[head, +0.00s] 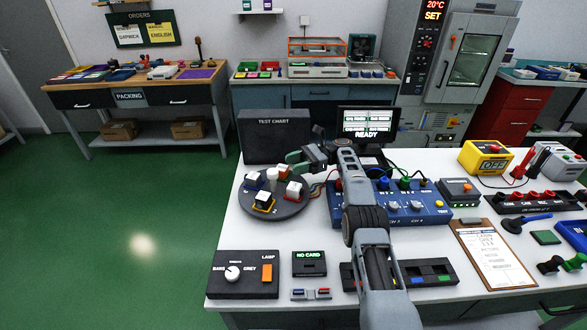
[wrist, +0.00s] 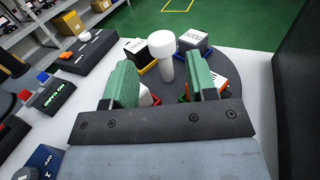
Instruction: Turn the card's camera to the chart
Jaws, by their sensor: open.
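A dark round turntable (head: 290,210) carries several small white block cameras on coloured bases, with a white round-topped post (head: 272,175) at its middle. Blocks on blue (head: 253,180), yellow (head: 263,199) and red (head: 294,190) bases show. The dark test chart panel (head: 275,128) stands behind the turntable. My gripper (head: 302,160) is low over its back right side, open and empty. In the wrist view its green fingers (wrist: 160,75) flank the post (wrist: 164,62); I cannot tell whether the post is between the tips or beyond them. The fingers partly hide the nearer blocks.
A blue test box (head: 400,205) and a READY monitor (head: 366,122) stand right of the turntable. A box with a knob and lamp switch (head: 247,274) and a NO CARD reader (head: 309,264) are in front. A clipboard (head: 492,255) lies right. Table's left edge is close to the turntable.

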